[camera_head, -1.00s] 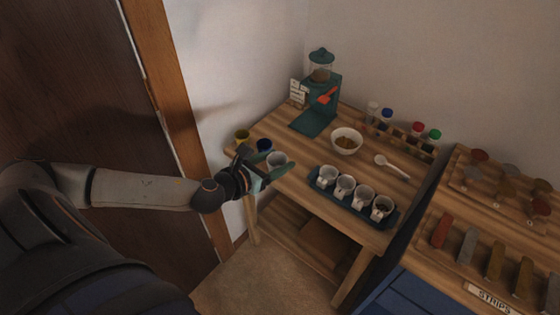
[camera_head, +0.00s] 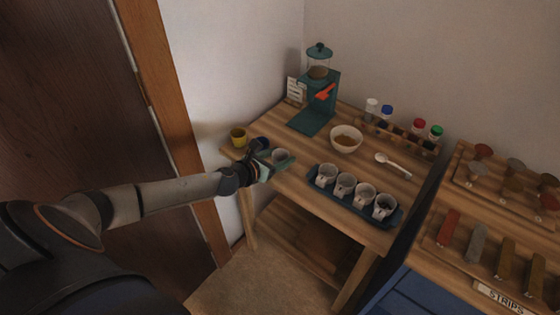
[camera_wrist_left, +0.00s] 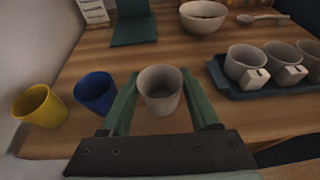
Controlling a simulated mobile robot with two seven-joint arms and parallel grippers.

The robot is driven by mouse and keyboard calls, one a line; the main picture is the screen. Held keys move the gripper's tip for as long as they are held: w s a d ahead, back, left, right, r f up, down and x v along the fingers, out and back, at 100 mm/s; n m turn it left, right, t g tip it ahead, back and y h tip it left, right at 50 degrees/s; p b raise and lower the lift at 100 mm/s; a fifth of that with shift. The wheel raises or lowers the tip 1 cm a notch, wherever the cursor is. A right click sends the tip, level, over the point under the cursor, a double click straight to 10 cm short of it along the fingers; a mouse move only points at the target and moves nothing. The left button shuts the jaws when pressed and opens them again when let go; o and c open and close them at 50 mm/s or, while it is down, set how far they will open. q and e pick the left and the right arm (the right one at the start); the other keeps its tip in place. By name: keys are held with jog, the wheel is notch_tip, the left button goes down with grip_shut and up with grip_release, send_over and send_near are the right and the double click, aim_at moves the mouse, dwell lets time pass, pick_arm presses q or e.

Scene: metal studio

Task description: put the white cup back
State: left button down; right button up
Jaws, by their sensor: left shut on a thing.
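The white cup (camera_head: 280,156) is upright between the green fingers of my left gripper (camera_head: 272,165), near the table's left end. In the left wrist view the cup (camera_wrist_left: 160,90) looks grey and empty, with a finger on each side, and the gripper is shut on it. I cannot tell whether its base touches the wood. A blue cup (camera_wrist_left: 95,92) stands just left of it, partly hidden by my gripper in the head view. A yellow cup (camera_head: 238,138) stands further left, near the table edge. My right gripper is not in view.
A blue tray (camera_head: 310,185) holds several white tagged cups. Behind are a bowl (camera_head: 346,138), a spoon (camera_head: 393,164), a green dispenser (camera_head: 318,95) and a rack (camera_head: 400,137) with coloured-cap bottles. Bare wood lies between the held cup and the bowl.

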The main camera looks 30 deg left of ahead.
pick_arm(q)
jog(key=shift+f, duration=0.45)
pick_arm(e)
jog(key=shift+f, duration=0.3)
pick_arm(q)
jog(key=shift+f, duration=0.15)
jog(key=shift+c, duration=0.6)
grip_release()
